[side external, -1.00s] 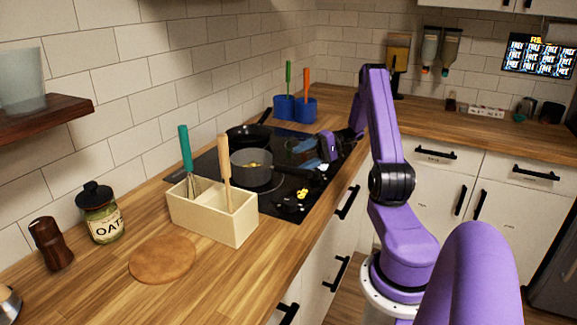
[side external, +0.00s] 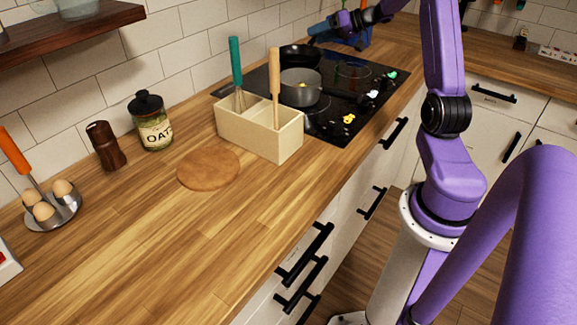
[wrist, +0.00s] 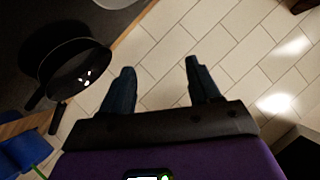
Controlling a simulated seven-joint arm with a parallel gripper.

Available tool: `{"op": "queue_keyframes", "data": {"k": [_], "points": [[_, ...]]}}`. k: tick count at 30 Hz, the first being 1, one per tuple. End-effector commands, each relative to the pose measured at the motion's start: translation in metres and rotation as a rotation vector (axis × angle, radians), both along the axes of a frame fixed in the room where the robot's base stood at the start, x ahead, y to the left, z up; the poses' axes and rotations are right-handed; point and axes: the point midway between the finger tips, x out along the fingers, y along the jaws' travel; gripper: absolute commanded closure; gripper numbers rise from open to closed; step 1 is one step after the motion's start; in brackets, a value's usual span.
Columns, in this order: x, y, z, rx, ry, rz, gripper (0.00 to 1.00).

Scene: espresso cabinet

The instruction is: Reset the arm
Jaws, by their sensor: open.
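My gripper (side external: 314,28) is raised above the back of the counter, in front of the tiled wall, near the black frying pan. In the wrist view its two dark fingers (wrist: 159,65) are spread apart with nothing between them, facing the white wall tiles. The arm reaches from the right across the far end of the counter. The black frying pan (wrist: 72,68) shows at the left of the wrist view, apart from the fingers.
A black cooktop (side external: 380,88) holds a grey pot (side external: 300,88) and small coloured pieces. A cream utensil box (side external: 250,133) stands in front of it. A blue holder (wrist: 25,155) is at lower left in the wrist view. The near counter has free room.

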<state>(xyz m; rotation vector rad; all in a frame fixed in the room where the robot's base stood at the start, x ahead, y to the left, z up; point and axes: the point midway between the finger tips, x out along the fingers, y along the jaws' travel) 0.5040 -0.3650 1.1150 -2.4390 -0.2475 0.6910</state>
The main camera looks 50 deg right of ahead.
Motion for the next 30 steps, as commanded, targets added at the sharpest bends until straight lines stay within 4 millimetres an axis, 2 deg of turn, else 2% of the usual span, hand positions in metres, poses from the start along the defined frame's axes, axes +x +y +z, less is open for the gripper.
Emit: {"op": "queue_keyframes", "data": {"k": [1,3,6,10,14,18,23,26,30], "points": [[0.018,0.011,0.019,-0.084,-0.043,-0.022,0.38],[0.039,0.022,0.043,-0.194,-0.093,-0.069,0.38],[0.061,0.041,0.077,-0.33,-0.148,-0.137,0.38],[0.073,0.07,0.116,-0.472,-0.182,-0.226,0.38],[0.07,0.102,0.147,-0.575,-0.171,-0.299,0.38],[0.051,0.141,0.168,-0.649,-0.108,-0.341,0.38],[0.013,0.189,0.174,-0.697,0.021,-0.317,0.38],[-0.02,0.22,0.17,-0.714,0.119,-0.253,0.38],[-0.075,0.268,0.156,-0.731,0.268,-0.085,0.38]]}}
